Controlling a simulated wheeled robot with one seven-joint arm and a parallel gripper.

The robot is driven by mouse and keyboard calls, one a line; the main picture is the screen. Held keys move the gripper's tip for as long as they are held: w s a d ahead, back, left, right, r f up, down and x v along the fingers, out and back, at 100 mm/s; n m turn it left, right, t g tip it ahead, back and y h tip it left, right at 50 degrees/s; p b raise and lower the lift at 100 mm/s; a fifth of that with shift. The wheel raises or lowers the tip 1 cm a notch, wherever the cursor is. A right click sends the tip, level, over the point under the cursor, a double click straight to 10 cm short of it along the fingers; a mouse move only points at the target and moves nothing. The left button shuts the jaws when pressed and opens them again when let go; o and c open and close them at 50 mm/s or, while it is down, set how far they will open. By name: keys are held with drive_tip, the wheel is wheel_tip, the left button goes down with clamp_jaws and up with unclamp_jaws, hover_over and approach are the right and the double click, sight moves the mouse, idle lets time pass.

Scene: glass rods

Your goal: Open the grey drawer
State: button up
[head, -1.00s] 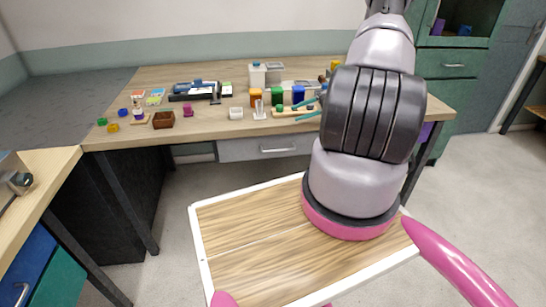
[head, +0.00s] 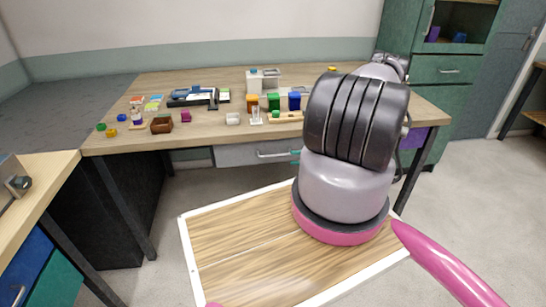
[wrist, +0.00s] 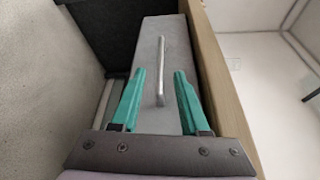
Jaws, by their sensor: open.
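The grey drawer (head: 235,154) is under the wooden table top and looks shut, its front flush below the edge. Its metal bar handle (head: 277,154) runs along the front. In the wrist view the drawer front (wrist: 172,40) appears turned on its side, with the handle (wrist: 161,70) lying between the two teal fingers. My gripper (wrist: 160,85) is open, one finger on each side of the handle's near end, with a gap on both sides. In the head view a teal fingertip (head: 295,155) shows near the handle's right end; the rest of the gripper is hidden behind my arm.
The table top (head: 215,128) carries several small coloured blocks, containers and a brown box (head: 162,125). A dark table leg (head: 127,205) stands left of the drawer. A green cabinet (head: 448,95) stands at the right. Floor below the drawer is clear.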

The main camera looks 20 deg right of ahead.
sight(274, 156)
drive_tip(key=x, duration=1)
clamp_jaws()
idle(1.2)
